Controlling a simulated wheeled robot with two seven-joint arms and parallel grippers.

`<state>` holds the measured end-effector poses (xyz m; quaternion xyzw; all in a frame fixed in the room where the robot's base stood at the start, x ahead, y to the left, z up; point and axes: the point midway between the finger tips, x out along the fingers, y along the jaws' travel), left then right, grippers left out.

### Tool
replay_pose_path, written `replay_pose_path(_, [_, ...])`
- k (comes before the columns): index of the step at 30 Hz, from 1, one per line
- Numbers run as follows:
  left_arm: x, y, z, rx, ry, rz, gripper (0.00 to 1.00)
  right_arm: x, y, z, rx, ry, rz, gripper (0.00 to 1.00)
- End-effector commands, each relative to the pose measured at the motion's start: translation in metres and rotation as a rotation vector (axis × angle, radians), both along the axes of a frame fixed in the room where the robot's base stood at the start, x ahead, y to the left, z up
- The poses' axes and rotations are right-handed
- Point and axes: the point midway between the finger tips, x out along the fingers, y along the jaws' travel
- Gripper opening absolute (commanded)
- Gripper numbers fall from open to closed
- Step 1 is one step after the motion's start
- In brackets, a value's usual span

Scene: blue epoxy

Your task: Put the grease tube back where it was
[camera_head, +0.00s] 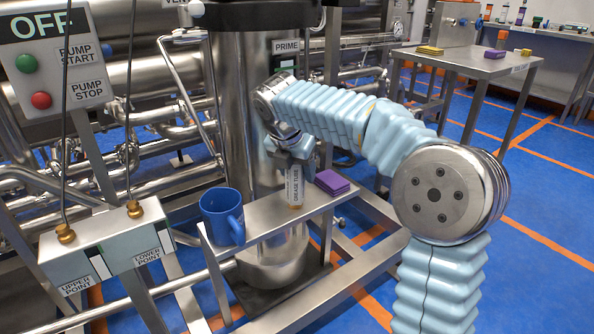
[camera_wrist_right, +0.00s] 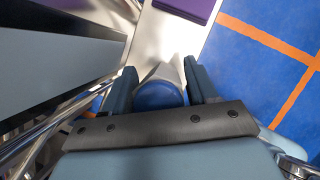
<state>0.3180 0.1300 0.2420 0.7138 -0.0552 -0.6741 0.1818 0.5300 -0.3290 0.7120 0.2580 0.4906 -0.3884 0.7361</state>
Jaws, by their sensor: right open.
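The grease tube (camera_head: 294,187), pale with dark lettering and an orange band low down, stands upright on a narrow metal shelf (camera_head: 268,222), between a blue mug and a purple pad. My right gripper (camera_head: 291,163) is at the tube's upper end, pointing down, and hides its top. In the right wrist view, my two fingers (camera_wrist_right: 160,88) are apart, with a rounded blue and grey shape (camera_wrist_right: 160,95) between them. I cannot tell whether they touch it. My left gripper is out of view.
The blue mug (camera_head: 223,215) stands left of the tube, and the purple pad (camera_head: 332,182) lies close on its right. A steel column (camera_head: 250,110) rises behind the shelf. A labelled box (camera_head: 105,245) with cables is at left. A side table (camera_head: 475,62) stands back right.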

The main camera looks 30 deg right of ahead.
Motion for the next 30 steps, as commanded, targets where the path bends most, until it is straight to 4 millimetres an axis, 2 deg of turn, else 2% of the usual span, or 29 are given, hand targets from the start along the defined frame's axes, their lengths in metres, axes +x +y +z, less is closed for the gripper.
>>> replay_pose_path(9, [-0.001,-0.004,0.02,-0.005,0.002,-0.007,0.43,-0.014,0.022,0.067,0.0,-0.004,0.002,0.58])
replay_pose_path(15, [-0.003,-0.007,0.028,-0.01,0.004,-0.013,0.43,-0.022,0.033,0.098,0.0,-0.002,0.001,0.58])
replay_pose_path(20, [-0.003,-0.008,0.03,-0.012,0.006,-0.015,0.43,-0.025,0.037,0.108,0.0,-0.001,0.0,0.58])
replay_pose_path(30, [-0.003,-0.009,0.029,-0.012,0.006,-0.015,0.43,-0.025,0.037,0.108,-0.001,-0.001,0.0,0.58])
